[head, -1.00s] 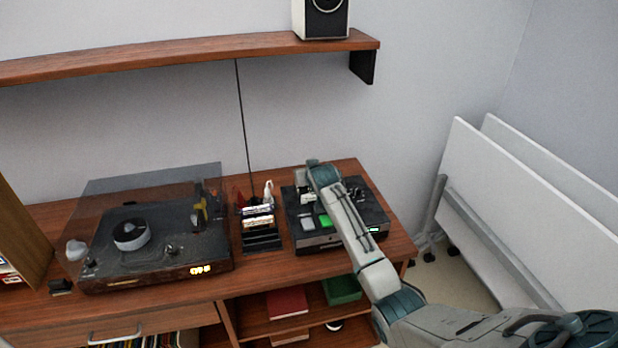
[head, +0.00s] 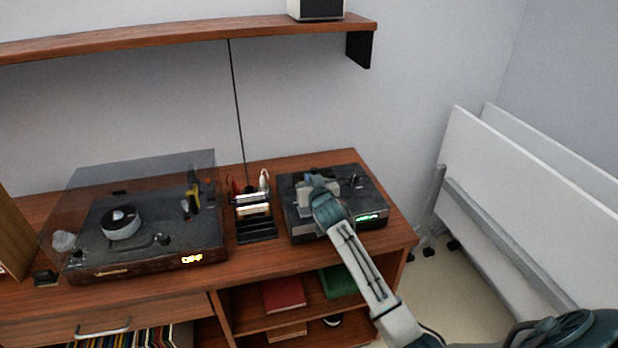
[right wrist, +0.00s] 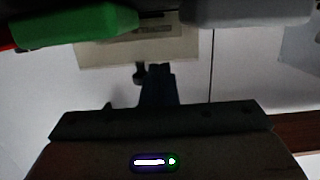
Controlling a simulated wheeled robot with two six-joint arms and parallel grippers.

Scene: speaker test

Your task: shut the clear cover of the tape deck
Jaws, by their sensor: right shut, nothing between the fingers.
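The tape deck (head: 376,199) is a dark box with a lit green display, at the right end of the wooden desk. My right gripper (head: 334,188) is over the middle of its top, and the wrist hides part of the deck. The gripper is shut with nothing in it. In the right wrist view its green and grey fingers cross the top edge, and a dark front with a lit display (right wrist: 155,161) shows below. I cannot make out the deck's clear cover or its angle. Whether the fingers touch the deck is unclear. My left gripper is out of view.
A turntable (head: 140,240) with a raised clear lid stands on the left of the desk. A dark rack (head: 255,228) with small items stands between it and the deck. A shelf (head: 190,36) with a speaker hangs above. White folded panels (head: 530,200) lean at the right.

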